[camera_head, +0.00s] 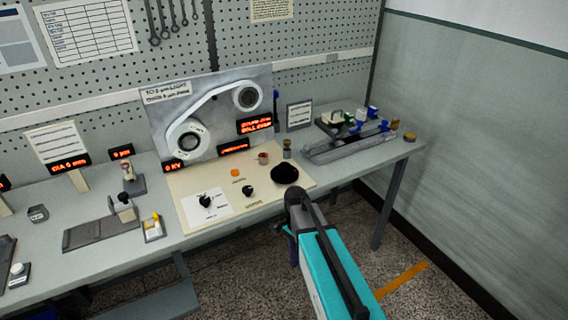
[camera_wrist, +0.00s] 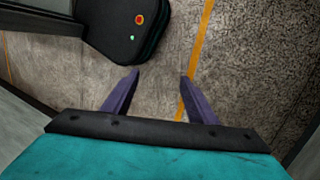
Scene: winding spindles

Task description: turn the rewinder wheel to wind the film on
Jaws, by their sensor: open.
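My gripper is open and empty in the wrist view (camera_wrist: 159,75), its two purple fingers spread above the speckled floor. In the head view, my teal arm is in front of the bench, and the fingers are mostly hidden. An upright grey panel (camera_head: 215,125) carries a pale film-like loop around a lower-left reel (camera_head: 188,141) and an upper-right reel (camera_head: 247,97). A black round disc (camera_head: 285,173) lies on the cream control board below. I cannot tell which round part is the rewinder wheel. My gripper appears apart from all of them.
The cream board (camera_head: 222,217) also bears a black knob (camera_head: 249,191), another dark knob (camera_head: 205,201) and an orange button (camera_head: 235,173). A railed device (camera_head: 345,147) with blue and green parts stands at the right. A wall (camera_head: 470,130) closes the right side. Floor in front is mostly clear.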

